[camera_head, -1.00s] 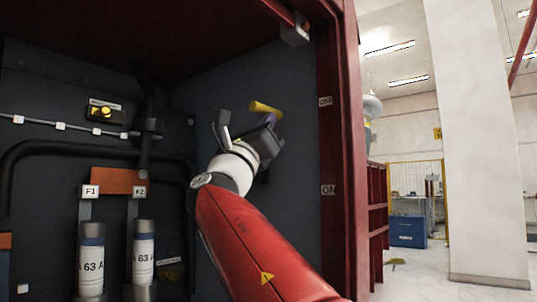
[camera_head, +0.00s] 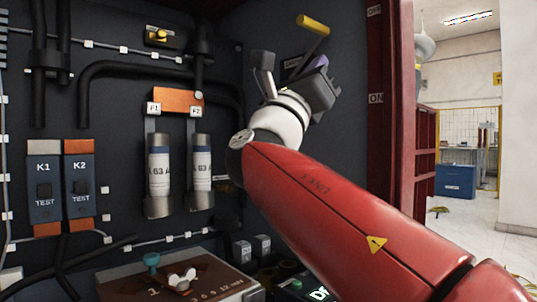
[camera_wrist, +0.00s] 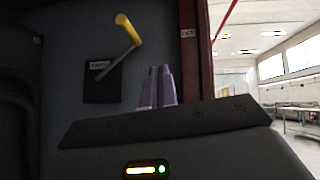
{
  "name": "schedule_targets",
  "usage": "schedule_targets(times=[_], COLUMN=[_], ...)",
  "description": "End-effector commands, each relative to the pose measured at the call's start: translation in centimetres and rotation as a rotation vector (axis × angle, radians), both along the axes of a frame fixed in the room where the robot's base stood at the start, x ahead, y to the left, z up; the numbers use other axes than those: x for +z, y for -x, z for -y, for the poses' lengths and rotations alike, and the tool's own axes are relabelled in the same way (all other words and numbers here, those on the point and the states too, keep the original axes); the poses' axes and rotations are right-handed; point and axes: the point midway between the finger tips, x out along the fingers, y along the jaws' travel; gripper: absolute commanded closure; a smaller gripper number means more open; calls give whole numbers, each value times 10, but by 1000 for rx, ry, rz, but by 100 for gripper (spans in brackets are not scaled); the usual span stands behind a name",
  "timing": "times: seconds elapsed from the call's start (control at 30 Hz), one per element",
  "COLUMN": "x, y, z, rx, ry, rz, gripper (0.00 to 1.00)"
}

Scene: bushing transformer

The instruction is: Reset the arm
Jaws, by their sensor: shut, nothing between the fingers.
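My red arm reaches from the lower right into the open cabinet, and its gripper (camera_head: 321,62) is near the cabinet's right inner wall. In the wrist view its two purple fingers (camera_wrist: 157,86) are together with nothing between them. A lever with a yellow handle (camera_head: 313,24) is on that wall, above the gripper in the head view. In the wrist view the lever (camera_wrist: 128,28) is up and left of the fingers, with a visible gap. Its grey rod slants up from a dark plate (camera_wrist: 102,80). My gripper hides the lever's base in the head view.
The cabinet's red door frame (camera_head: 390,130) stands close to the right of my arm. Inside are two fuses (camera_head: 159,172), the K1 and K2 units (camera_head: 45,185), black cables, and a panel with a teal knob (camera_head: 151,262) below. A blue box (camera_head: 455,181) stands outside.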

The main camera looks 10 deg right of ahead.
Motion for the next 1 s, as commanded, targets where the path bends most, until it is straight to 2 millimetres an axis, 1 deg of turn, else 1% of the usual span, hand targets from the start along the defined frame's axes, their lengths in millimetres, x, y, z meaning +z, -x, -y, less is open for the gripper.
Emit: schedule_targets(times=[0.07, 0.17, 0.27, 0.37, 0.4, 0.43, 0.47, 0.5, 0.57, 0.6, 0.67, 0.7, 0.77, 0.8, 0.87, 0.9, 1.0], x=[-1, -11, -41, -95, -122, -143, -163, -191, -232, -260, -301, -328, -367, -392, -426, -447, -489], y=[0, -3, -8, -11, -9, -7, -4, 1, 12, 21, 37, 49, 68, 82, 102, 115, 144], z=[1, 11, 35, 67, 78, 86, 92, 100, 107, 110, 110, 108, 103, 98, 87, 79, 57], rx=[2, 36, 123, 236, 275, 297, 318, 336, 348, 345, 326, 300, 245, 195, 102, 31, -157], ry=[-4, -62, -233, -523, -660, -767, -872, -1013, -1228, -1372, -1586, -1727, -1933, -2064, -2245, -2351, -2557], rz=[-1, -13, -37, -50, -46, -38, -27, -4, 46, 87, 168, 232, 348, 437, 586, 695, 964], gripper=[100, 100, 100, 100, 100, 100, 100, 100, 100, 100, 100, 100, 100, 100, 100, 100, 100])
